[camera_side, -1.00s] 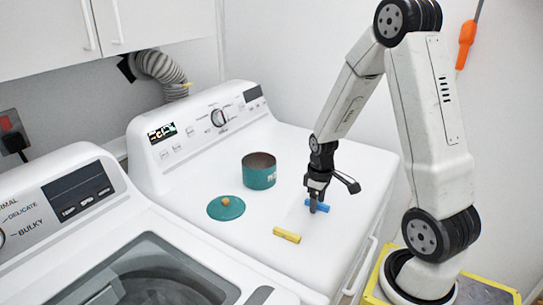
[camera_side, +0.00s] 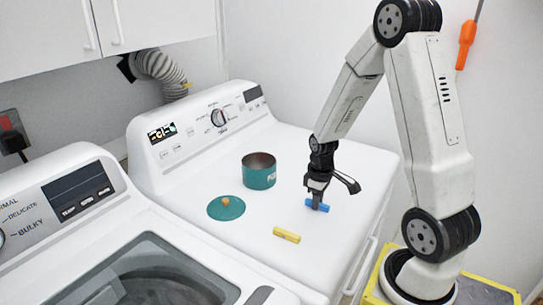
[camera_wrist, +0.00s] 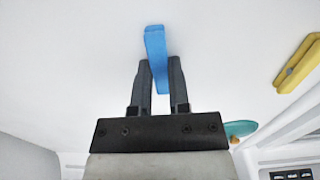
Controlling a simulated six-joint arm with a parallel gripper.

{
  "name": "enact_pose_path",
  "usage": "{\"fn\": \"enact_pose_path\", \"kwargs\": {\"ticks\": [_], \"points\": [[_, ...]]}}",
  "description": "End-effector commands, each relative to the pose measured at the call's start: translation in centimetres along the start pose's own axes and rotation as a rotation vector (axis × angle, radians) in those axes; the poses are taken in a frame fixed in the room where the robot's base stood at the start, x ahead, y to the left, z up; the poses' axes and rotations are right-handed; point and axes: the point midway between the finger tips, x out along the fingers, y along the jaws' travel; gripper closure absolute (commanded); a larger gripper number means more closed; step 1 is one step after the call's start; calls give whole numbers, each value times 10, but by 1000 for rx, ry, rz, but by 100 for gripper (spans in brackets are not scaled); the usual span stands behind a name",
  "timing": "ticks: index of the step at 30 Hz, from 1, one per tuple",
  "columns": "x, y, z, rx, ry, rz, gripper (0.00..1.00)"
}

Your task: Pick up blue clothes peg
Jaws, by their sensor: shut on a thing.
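The blue clothes peg (camera_side: 318,206) is on or just above the white top of the right-hand machine, at the tip of my gripper (camera_side: 316,204). In the wrist view the peg (camera_wrist: 155,45) sticks out beyond my gripper (camera_wrist: 159,75), with its near end between the two dark fingers. The fingers are shut on it. I cannot tell whether the peg touches the surface. Part of it is hidden by the fingers.
A yellow peg (camera_side: 287,235) lies to the left and nearer the front. A teal pot (camera_side: 259,176), open at the top, and its teal lid (camera_side: 225,210) with an orange knob stand further left. A washer (camera_side: 130,245) is at the front left. The machine top right of my gripper is clear.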

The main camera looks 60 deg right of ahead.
Motion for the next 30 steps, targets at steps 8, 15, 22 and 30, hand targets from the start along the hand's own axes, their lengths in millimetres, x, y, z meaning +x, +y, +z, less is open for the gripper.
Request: {"fn": "enact_pose_path", "kwargs": {"ticks": [8,15,22,30], "points": [[-5,0,0,0,1,1,100],[-23,0,-1,0,3,2,100],[-52,0,-1,0,4,3,100],[-85,0,-1,0,3,2,100]]}}
